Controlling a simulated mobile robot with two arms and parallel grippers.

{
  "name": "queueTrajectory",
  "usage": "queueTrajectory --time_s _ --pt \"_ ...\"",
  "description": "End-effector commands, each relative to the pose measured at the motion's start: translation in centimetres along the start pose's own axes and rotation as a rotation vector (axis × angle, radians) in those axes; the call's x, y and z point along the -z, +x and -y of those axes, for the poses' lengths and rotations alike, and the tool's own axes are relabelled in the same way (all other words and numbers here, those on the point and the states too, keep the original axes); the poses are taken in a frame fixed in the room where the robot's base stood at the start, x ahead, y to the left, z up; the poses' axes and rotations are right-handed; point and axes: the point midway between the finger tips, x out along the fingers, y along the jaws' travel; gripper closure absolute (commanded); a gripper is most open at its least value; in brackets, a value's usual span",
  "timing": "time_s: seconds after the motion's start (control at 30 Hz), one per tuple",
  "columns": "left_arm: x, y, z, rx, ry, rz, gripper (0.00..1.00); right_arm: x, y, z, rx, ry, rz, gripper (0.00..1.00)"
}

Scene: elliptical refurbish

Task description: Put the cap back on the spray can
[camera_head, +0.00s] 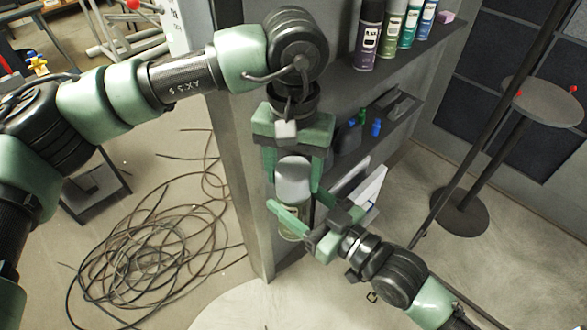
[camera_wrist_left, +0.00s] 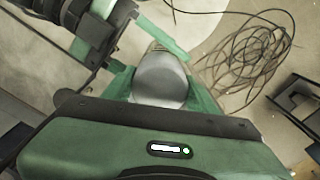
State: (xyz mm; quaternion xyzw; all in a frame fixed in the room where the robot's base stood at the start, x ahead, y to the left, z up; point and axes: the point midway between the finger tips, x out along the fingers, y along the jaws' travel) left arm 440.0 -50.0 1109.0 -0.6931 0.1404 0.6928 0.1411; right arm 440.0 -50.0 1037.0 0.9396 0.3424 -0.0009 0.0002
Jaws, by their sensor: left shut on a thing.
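My left gripper (camera_head: 294,180) points down and is shut on a light grey cap (camera_head: 292,170). The cap also shows in the left wrist view (camera_wrist_left: 161,78), between the green fingers. The cap is in line over the can's top. I cannot tell whether cap and can touch.
A dark shelf (camera_head: 400,58) stands close behind the grippers, with several spray cans (camera_head: 390,22) on top and small blue items below. A tangle of black cable (camera_head: 150,255) lies on the floor at left. A round stool (camera_head: 548,102) stands at right.

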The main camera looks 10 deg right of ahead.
Motion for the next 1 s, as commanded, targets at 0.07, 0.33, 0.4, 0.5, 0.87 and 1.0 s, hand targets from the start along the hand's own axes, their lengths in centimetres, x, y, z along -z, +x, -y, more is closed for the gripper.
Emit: queueTrajectory --time_s 0.07,0.33,0.4,0.5,0.87,1.0 --pt "0.0 0.0 0.0 0.0 0.0 0.0 0.26 0.2 0.0 0.0 0.0 -0.001 -0.005 1.0" --pt "0.0 0.0 0.0 0.0 0.0 0.001 0.18 0.2 0.0 0.0 0.0 -0.001 -0.005 1.0" --pt "0.0 0.0 0.0 0.0 0.0 0.0 0.18 0.2 0.0 0.0 0.0 -0.001 -0.005 1.0" --pt "0.0 -0.5 0.0 0.0 0.0 0.0 0.18 0.2 0.0 0.0 0.0 -0.001 -0.005 1.0" --pt "0.1 -7.4 0.0 0.0 0.0 -0.003 0.18 0.2 0.0 0.0 0.0 -0.001 -0.005 1.0" --pt "0.1 -9.8 0.0 0.0 -0.001 -0.001 0.18 0.2 0.0 0.0 0.0 0.0 -0.004 1.0"
